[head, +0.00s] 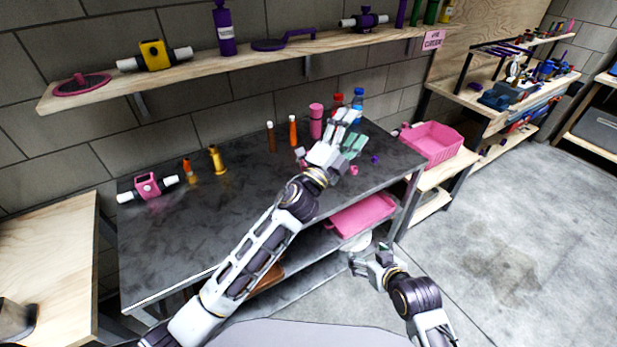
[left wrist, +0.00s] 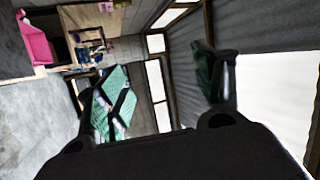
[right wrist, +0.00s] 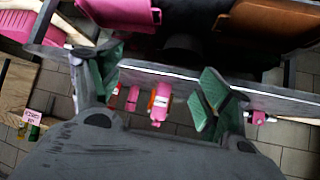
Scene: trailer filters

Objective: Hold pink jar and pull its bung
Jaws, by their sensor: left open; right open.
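The pink jar (head: 316,122) stands upright toward the back of the dark workbench (head: 252,205) in the head view. Its top is pink too; I cannot clearly tell the bung from the jar. My left gripper (head: 350,134) is open and empty above the bench, just right of the jar and apart from it. The left wrist view shows its spread green-padded fingers (left wrist: 160,88). My right gripper (head: 370,258) is open and empty, low in front of the bench's right end. In the right wrist view a pink jar-like thing (right wrist: 160,104) appears beyond its open fingers.
Red (head: 338,101) and blue-capped (head: 357,99) bottles stand right of the jar, orange (head: 292,131) and brown (head: 271,136) ones left. Small pink (head: 354,170) and purple (head: 375,159) pieces lie nearby. A pink tray (head: 361,214) sits below, a pink crate (head: 432,142) rightward. The bench's left-front is clear.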

